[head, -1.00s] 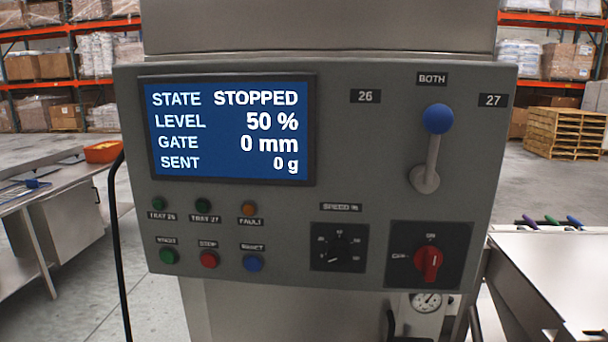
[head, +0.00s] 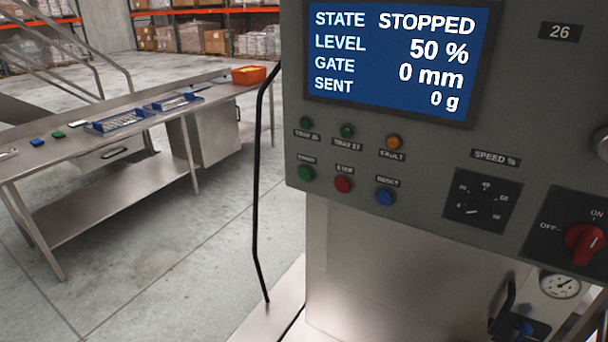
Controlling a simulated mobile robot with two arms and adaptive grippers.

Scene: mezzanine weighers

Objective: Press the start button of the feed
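The feed's grey control panel (head: 420,150) fills the right of the head view. Its green start button (head: 306,173) is at the lower left of the panel, with the red stop button (head: 343,184) and the blue reset button (head: 385,197) to its right. The blue screen (head: 395,60) reads STATE STOPPED, LEVEL 50 %, GATE 0 mm, SENT 0 g. Lamps for the trays and an orange fault lamp (head: 394,142) sit above the buttons. Neither of my grippers is in view.
A speed dial (head: 482,200) and a red rotary switch (head: 584,244) are on the panel's right. A steel table (head: 100,160) with blue trays and an orange bin (head: 249,75) stands at left. Bare floor lies between.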

